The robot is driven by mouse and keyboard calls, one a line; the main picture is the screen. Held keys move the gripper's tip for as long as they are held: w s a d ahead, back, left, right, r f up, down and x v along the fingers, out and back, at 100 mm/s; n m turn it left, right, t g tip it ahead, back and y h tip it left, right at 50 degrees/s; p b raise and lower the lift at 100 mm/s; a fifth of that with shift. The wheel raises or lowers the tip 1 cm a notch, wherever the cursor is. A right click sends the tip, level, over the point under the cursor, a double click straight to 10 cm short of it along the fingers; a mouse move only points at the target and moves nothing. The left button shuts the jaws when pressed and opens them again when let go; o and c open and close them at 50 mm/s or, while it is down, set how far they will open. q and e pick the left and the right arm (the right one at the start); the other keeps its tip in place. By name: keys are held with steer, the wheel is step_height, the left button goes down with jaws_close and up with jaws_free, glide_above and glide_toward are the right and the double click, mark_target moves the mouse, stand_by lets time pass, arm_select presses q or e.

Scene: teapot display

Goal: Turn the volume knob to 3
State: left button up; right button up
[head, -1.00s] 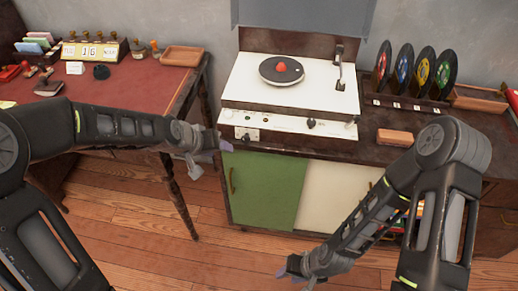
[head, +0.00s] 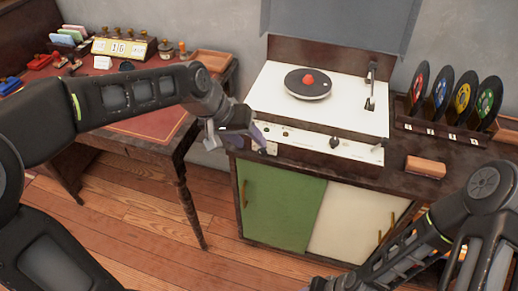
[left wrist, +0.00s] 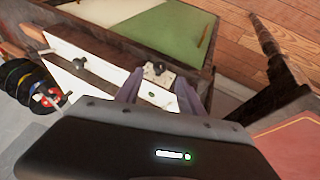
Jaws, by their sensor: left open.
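A white record player (head: 262,93) sits on the cabinet, with a control panel (head: 300,140) along its front. A dark round knob (head: 334,142) stands right of the panel's middle; it also shows in the left wrist view (left wrist: 80,62). A small metal plate with a dark control (left wrist: 156,69) is at the panel's left end. I cannot read which knob is volume or its setting. My left gripper (head: 237,137) is open at the panel's left end; in the left wrist view its fingers (left wrist: 160,82) stand either side of that plate, contact unclear. My right gripper is mostly cut off at the bottom edge.
A black turntable disc (head: 307,84) with a red centre is on top. Coloured records (head: 440,90) stand in a rack at right, with a brown block (head: 426,166) in front. A desk (head: 140,122) with stamps is at left. Wooden floor lies between and in front.

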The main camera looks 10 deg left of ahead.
mark_target(260, 151)
arm_select(q)
steer(key=x, duration=0.6)
steer(key=shift+w+d+f, duration=0.1)
steer(key=shift+f, duration=0.15)
jaws_close()
stand_by(0.3)
